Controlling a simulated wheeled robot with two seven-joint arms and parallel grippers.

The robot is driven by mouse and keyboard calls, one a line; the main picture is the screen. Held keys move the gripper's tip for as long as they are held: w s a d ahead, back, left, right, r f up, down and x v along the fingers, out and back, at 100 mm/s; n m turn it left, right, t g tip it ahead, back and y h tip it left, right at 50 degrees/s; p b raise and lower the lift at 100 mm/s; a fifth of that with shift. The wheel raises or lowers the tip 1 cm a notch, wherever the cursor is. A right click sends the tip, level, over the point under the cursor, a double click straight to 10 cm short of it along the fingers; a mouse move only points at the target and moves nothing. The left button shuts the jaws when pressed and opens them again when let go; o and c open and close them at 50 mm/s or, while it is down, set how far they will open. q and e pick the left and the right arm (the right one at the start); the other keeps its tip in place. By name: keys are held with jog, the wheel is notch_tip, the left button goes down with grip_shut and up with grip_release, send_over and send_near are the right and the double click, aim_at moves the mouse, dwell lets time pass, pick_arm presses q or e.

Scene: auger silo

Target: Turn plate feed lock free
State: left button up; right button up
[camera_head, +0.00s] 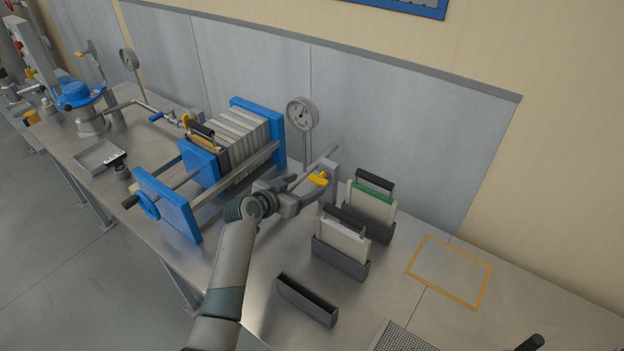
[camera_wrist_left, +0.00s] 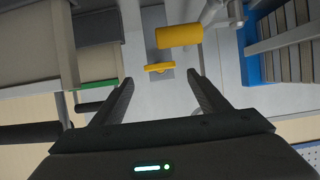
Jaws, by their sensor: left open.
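A yellow lever (camera_head: 318,179), likely the plate feed lock, sits on a grey post (camera_head: 327,190) to the right of the blue-framed plate press (camera_head: 213,165). In the left wrist view, a yellow cylinder (camera_wrist_left: 179,35) and a smaller yellow tab (camera_wrist_left: 159,67) show on or near a grey part. My left gripper (camera_head: 305,191) is beside the post, just short of the lever. Its fingers (camera_wrist_left: 160,82) are open and empty, with the yellow parts beyond and between the tips. Which way the lock is turned is not clear. My right gripper does not show.
Dark holders with plates (camera_head: 342,245) and a green-topped plate (camera_head: 372,202) stand close to the right of my left gripper. An empty dark holder (camera_head: 307,300) lies in front. A gauge (camera_head: 301,113) stands behind. The yellow-outlined area (camera_head: 450,270) is clear.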

aim_at(318, 179)
pick_arm(q)
jog(key=shift+p+x, duration=0.35)
jog(key=shift+x, duration=2.1)
jog(key=shift+c, duration=0.6)
jog(key=c, duration=0.9)
